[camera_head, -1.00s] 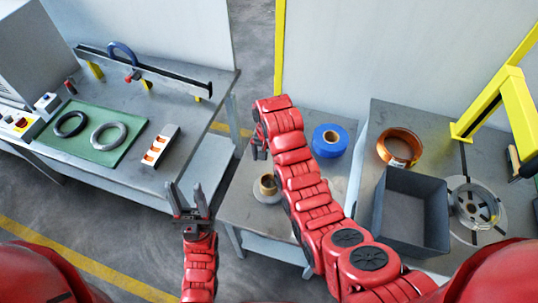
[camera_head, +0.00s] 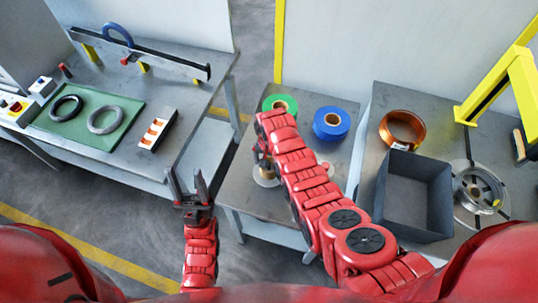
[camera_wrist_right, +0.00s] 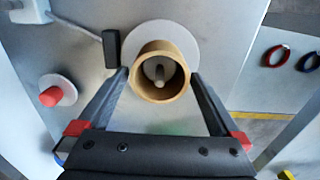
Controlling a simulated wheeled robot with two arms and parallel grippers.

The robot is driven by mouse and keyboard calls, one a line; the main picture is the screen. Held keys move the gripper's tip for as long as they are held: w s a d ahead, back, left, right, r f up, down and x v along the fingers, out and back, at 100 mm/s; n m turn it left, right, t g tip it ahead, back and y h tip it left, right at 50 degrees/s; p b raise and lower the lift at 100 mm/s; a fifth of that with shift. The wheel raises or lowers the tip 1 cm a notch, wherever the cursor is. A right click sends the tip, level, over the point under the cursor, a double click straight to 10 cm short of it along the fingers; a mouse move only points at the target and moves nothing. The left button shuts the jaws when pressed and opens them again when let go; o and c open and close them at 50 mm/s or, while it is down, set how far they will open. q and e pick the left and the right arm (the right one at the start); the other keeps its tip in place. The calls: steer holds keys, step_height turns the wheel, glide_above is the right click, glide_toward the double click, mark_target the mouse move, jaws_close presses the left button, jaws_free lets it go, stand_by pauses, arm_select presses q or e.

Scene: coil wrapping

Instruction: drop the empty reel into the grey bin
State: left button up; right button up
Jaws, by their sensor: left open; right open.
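The empty reel (camera_wrist_right: 160,85) is a brown cardboard core standing around a pin on a white disc in the right wrist view. In the head view the reel (camera_head: 267,172) is partly hidden by my right arm. My right gripper (camera_wrist_right: 160,76) is open, with one finger on each side of the reel; I cannot tell if they touch it. In the head view the right gripper (camera_head: 263,157) is mostly hidden. The grey bin (camera_head: 440,205) stands on the right table and looks empty. My left gripper (camera_head: 188,185) is open and empty, pointing up.
A green roll (camera_head: 281,103) and a blue roll (camera_head: 332,122) lie on the middle table. A copper coil (camera_head: 402,128) lies behind the bin, and a round turntable (camera_head: 478,190) is right of it. A red-tipped peg (camera_wrist_right: 52,95) stands near the reel.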

mark_target(269, 169)
steer(key=shift+f+b, duration=0.35)
steer(key=shift+f, duration=1.3)
steer(key=c, duration=1.2)
steer(key=shift+r+p, duration=2.3)
steer(key=shift+r, duration=0.2)
steer(key=shift+c, duration=0.2)
steer(key=shift+r+p, duration=1.85)
steer(key=shift+r, duration=0.45)
